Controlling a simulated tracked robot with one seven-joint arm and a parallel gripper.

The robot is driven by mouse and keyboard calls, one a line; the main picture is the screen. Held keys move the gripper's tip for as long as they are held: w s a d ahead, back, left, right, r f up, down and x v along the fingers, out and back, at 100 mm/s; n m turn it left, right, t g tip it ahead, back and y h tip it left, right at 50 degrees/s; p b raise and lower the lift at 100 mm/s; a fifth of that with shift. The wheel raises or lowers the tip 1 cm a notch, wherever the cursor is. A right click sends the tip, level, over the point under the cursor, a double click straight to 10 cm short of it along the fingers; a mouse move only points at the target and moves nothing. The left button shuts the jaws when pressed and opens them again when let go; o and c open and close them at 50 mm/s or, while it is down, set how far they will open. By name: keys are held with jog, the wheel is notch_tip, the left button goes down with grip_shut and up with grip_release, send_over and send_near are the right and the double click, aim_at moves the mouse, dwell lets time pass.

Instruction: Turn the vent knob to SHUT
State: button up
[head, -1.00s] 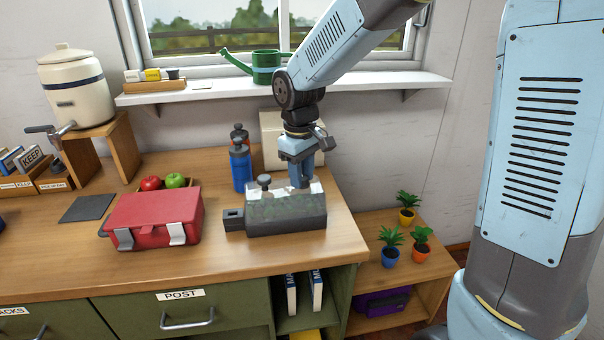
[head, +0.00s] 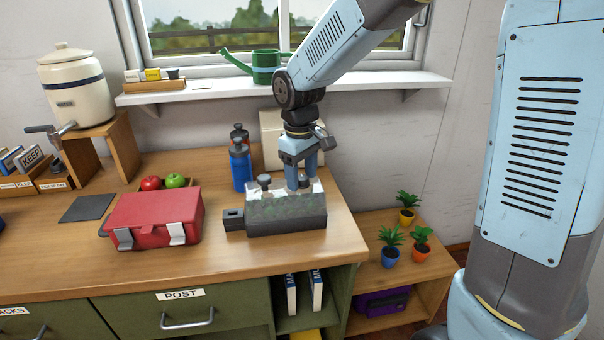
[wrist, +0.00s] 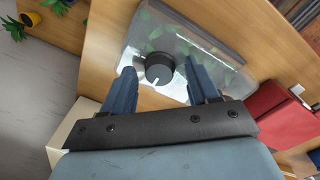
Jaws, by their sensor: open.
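The vent knob (wrist: 159,68) is a round black knob with a white pointer line, on the clear, shiny top of a box (wrist: 185,42) in the wrist view. The pointer runs toward the lower part of that picture. No SHUT marking is legible. In the head view the box (head: 286,214) has a mottled grey-green front and stands near the counter's right end. My gripper (head: 301,187) points down over the box's right part. In the wrist view my gripper (wrist: 164,85) is open, one finger on each side of the knob, with gaps visible.
A grey knob-like post (head: 264,181) stands on the box's left part. Potted plants (head: 391,247) sit on the lower shelf at right. Bare counter lies in front.

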aim_at(300, 178)
jog(key=shift+r, duration=0.1)
notch_tip(300, 178, up, 14)
jog(key=shift+s+a+f, duration=0.2)
jog(key=shift+s+f, duration=0.05)
dwell(0.5)
jog(key=s+d+m+t, duration=0.5)
jog(key=s+d+m, duration=0.4)
jog(key=s+d, duration=0.9)
jog(key=shift+d+f+m, duration=0.2)
jog(key=shift+d+m, duration=0.1)
jog(key=shift+d, duration=1.5)
jog(key=shift+s, duration=0.1)
